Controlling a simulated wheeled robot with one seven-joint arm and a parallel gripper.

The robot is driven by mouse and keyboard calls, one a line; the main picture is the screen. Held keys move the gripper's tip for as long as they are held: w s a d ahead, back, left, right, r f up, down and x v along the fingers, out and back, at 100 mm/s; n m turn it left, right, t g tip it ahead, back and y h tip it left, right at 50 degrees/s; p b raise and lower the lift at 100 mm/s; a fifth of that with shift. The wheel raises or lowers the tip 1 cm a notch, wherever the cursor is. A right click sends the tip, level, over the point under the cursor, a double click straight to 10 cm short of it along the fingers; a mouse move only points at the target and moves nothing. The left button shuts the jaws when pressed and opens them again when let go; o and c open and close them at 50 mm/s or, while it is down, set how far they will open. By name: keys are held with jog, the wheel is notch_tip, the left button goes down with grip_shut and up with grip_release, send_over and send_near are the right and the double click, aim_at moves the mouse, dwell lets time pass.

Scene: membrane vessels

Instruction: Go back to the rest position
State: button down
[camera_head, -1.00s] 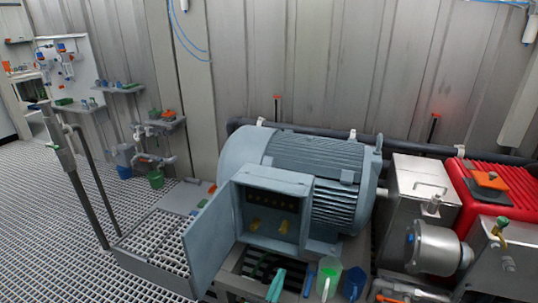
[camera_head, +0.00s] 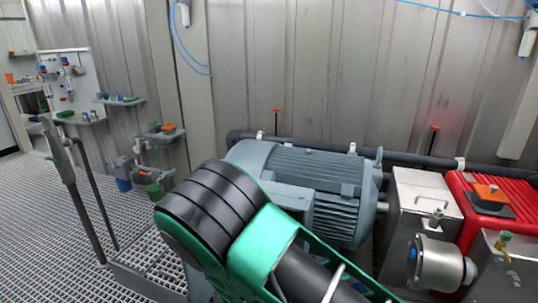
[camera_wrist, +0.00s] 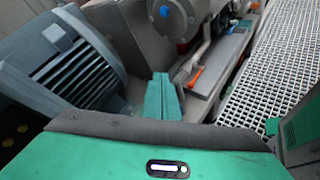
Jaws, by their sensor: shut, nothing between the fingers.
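My gripper (camera_wrist: 162,98) shows in the wrist view, its teal fingers together with nothing between them. It is clear of the things around it. In the head view my own green and black arm link fills the lower middle, and the gripper itself is not visible there. The blue-grey motor (camera_head: 318,190) stands behind my arm; it also shows at the left of the wrist view (camera_wrist: 75,70). The motor's open terminal box is mostly hidden by my arm in the head view.
Right of the motor stand a grey metal box (camera_head: 420,200), a red finned housing (camera_head: 475,200) and a silver cylinder (camera_head: 438,262). A handrail (camera_head: 68,180) stands at the left. Grating floor (camera_head: 50,235) is free at the left. Small shelves (camera_head: 165,132) hang on the wall.

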jog(key=s+d+r+m+g+y, duration=0.3)
jog(key=s+d+r+m+g, duration=0.15)
jog(key=d+m, duration=0.3)
jog(key=s+d+r+m+g+y, duration=0.35)
jog(key=s+d+r+m, duration=0.2)
jog(key=d, duration=0.25)
jog(key=s+d+r+m+t+y, duration=0.1)
jog(key=s+d+r+m+y, duration=0.1)
jog(key=s+r+m, duration=0.3)
jog(key=s+d+r+m+y, duration=0.2)
jog(key=s+r+m, duration=0.4)
jog(key=s, duration=0.5)
jog(key=shift+s+d+r+t+y, duration=0.15)
jog(key=shift+r+t+y, duration=0.25)
jog(key=shift+r+y, duration=0.3)
jog(key=shift+w+f, duration=0.3)
jog(key=shift+w, duration=0.3)
